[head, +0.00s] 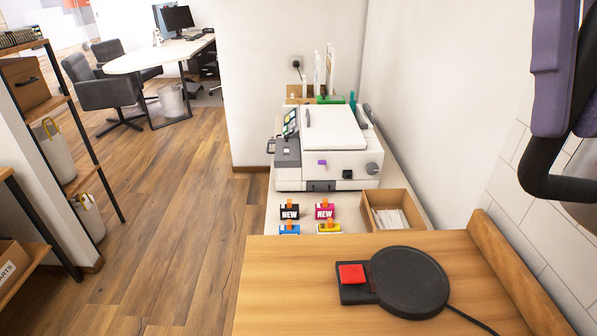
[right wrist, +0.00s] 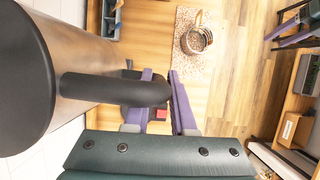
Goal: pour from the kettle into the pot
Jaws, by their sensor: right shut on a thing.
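My right gripper (head: 574,122) is at the upper right of the head view, with purple fingers shut on the black handle of the kettle (head: 582,208). Only a small part of the kettle shows there. In the right wrist view the kettle's metal body (right wrist: 88,50) fills the left side, with its handle between the fingers (right wrist: 165,100). The pot (right wrist: 196,40) is a round metal vessel on a patterned mat, apart from the kettle. What it holds is unclear. Purple and dark parts at the upper right edge may be my left gripper; its jaws cannot be made out.
A black round kettle base (head: 408,281) with a red switch lies on the wooden counter (head: 275,280). A raised wooden edge (head: 515,270) and tiled wall bound it on the right. Beyond are a white machine (head: 330,160) and an open box (head: 393,212). Shelves stand at left.

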